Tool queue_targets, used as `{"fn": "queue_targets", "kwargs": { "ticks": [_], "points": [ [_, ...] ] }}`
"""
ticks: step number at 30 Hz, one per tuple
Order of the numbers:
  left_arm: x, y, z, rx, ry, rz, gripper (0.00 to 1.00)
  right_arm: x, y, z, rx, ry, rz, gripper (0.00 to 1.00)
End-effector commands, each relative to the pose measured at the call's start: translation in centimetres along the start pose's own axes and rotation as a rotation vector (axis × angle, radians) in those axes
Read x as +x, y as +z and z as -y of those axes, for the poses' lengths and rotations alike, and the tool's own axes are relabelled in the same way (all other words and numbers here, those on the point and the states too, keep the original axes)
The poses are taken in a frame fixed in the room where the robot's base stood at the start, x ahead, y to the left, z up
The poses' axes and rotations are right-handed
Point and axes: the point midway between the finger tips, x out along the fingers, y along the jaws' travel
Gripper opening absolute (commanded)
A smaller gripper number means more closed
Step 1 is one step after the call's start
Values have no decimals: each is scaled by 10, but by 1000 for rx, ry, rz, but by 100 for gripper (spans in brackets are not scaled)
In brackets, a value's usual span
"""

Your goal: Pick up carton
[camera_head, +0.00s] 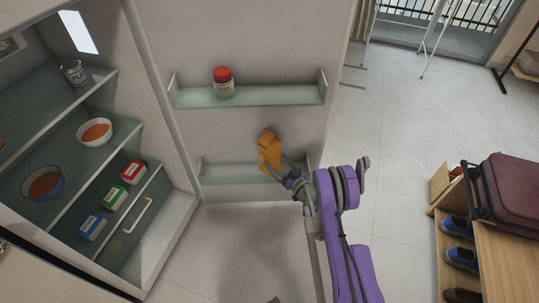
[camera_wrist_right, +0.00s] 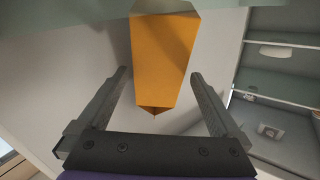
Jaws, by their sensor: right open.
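An orange carton (camera_head: 268,152) stands on the lower door shelf of the open fridge in the head view. My right gripper (camera_head: 284,172) reaches toward it from the lower right. In the right wrist view the carton (camera_wrist_right: 163,58) is upright in the picture's upper middle, with its pointed end toward the gripper. The open fingers of my right gripper (camera_wrist_right: 158,92) lie to either side of its near part. I cannot tell whether they touch it. My left gripper is not in view.
A red-lidded jar (camera_head: 223,84) stands on the upper door shelf (camera_head: 290,95). Inside the fridge are two bowls (camera_head: 94,132), a glass jar (camera_head: 73,72) and small red, green and blue boxes (camera_head: 113,198). A shoe bench with a suitcase (camera_head: 512,195) stands at right. The floor between is clear.

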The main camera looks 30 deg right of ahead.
Motion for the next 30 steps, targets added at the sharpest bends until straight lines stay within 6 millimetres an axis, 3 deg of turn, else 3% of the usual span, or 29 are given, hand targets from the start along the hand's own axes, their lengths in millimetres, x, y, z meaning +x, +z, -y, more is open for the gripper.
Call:
{"fn": "queue_targets", "kwargs": {
  "ticks": [12, 21, 23, 30],
  "points": [
    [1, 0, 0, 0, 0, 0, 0, 50, -1, -1, 0, 0, 0, 100],
    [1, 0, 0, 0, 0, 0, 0, 57, -1, -1, -1, 1, -1, 100],
    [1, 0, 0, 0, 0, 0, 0, 56, -1, -1, -1, 1, -1, 93],
    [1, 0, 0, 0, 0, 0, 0, 56, -1, -1, -1, 1, -1, 50]
  ]
}}
